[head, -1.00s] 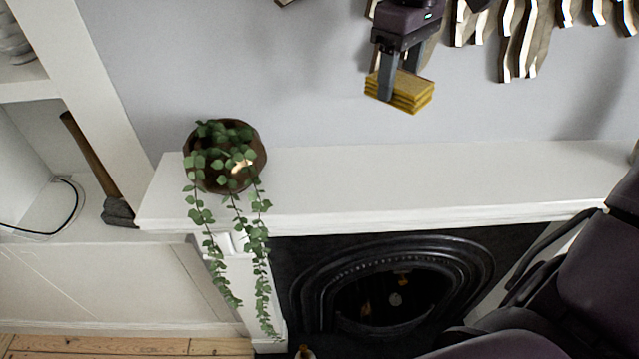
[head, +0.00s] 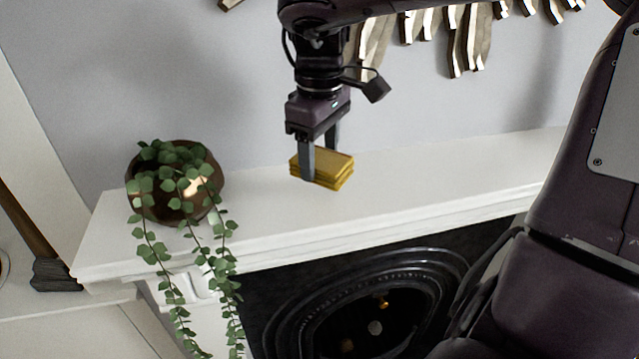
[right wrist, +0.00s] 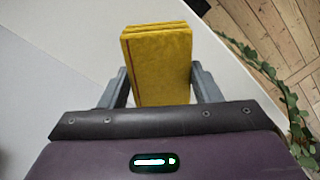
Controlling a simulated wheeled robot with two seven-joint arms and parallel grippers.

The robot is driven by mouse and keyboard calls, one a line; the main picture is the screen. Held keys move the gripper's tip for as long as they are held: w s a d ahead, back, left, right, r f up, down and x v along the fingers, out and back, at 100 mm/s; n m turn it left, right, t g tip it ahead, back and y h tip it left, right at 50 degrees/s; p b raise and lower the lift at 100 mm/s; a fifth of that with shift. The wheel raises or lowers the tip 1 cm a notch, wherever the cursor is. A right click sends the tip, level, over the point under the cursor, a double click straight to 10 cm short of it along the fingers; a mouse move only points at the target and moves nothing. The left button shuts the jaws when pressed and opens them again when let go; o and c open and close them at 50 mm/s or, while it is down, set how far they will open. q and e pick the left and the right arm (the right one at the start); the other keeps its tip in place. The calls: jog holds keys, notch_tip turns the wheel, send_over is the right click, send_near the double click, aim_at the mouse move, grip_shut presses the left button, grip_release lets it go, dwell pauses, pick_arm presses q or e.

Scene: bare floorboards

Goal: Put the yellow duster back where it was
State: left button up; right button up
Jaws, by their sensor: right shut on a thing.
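The yellow duster (head: 332,170) is a folded, layered cloth pad. In the head view it is at the white mantel shelf (head: 420,180), right of the potted plant. My right gripper (head: 320,165) points down and is shut on the duster, with a finger on each side. In the right wrist view the duster (right wrist: 158,62) sits between the two fingers (right wrist: 160,88). I cannot tell whether its underside touches the shelf. My left gripper is not in view.
A trailing plant in a brown pot (head: 213,172) stands on the shelf's left end, its vines hanging over the front edge. A black fireplace (head: 400,275) is below. Wooden wall pieces (head: 465,40) hang above. The shelf right of the duster is clear.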

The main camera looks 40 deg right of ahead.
aim_at(321, 199)
jog(key=shift+s+d+f, duration=0.15)
jog(key=shift+f, duration=0.55)
notch_tip(321, 199, down, 4)
jog(key=shift+r+p, duration=0.25)
jog(key=shift+p, duration=0.25)
jog(key=shift+f, duration=0.25)
jog(key=shift+f, duration=0.15)
jog(key=o, duration=1)
jog(key=shift+o, duration=0.2)
